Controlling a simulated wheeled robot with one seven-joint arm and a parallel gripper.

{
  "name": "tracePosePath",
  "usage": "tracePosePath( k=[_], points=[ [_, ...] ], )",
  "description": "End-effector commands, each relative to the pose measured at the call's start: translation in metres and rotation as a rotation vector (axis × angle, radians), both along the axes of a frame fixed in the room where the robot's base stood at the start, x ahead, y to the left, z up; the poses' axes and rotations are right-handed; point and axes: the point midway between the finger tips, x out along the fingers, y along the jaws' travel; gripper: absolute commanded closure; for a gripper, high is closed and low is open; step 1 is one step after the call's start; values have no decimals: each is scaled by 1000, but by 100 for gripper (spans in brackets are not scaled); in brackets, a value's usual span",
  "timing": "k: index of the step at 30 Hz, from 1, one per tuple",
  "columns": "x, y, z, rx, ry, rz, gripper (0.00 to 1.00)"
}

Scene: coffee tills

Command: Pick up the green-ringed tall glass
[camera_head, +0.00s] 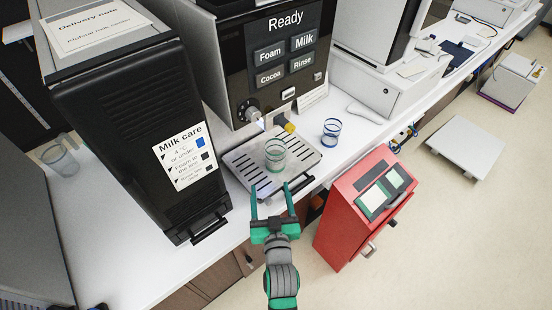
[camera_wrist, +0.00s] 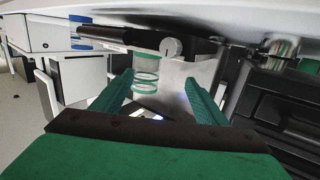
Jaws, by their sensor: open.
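The green-ringed tall glass (camera_head: 275,153) stands upright on the metal drip tray (camera_head: 247,160) under the coffee machine's spout. It is clear with green bands. In the wrist view the green-ringed glass (camera_wrist: 146,82) shows between the fingers, nearer the left one, with its upper part cut by a dark bar. My gripper (camera_head: 271,190) is open and empty at the front edge of the tray, in front of the glass and apart from it. The two green fingers (camera_wrist: 160,80) point toward the glass.
A blue-ringed glass (camera_head: 331,132) stands right of the tray. The tray's dark handle (camera_head: 290,188) sticks out beside my right finger. The black milk cooler (camera_head: 130,110) stands left, with a clear glass (camera_head: 60,158) beyond it. A red terminal (camera_head: 362,208) stands at right.

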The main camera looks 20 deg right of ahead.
Motion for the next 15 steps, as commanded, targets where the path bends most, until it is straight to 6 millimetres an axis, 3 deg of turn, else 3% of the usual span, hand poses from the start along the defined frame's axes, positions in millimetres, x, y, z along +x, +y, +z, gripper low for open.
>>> tracePosePath(
  k=[3,6,15],
  points=[
    [28,-19,21,-5,-20,-13,33],
    [42,-29,34,-6,-27,-18,33],
    [69,-44,43,-7,-32,-25,33]
  ],
)
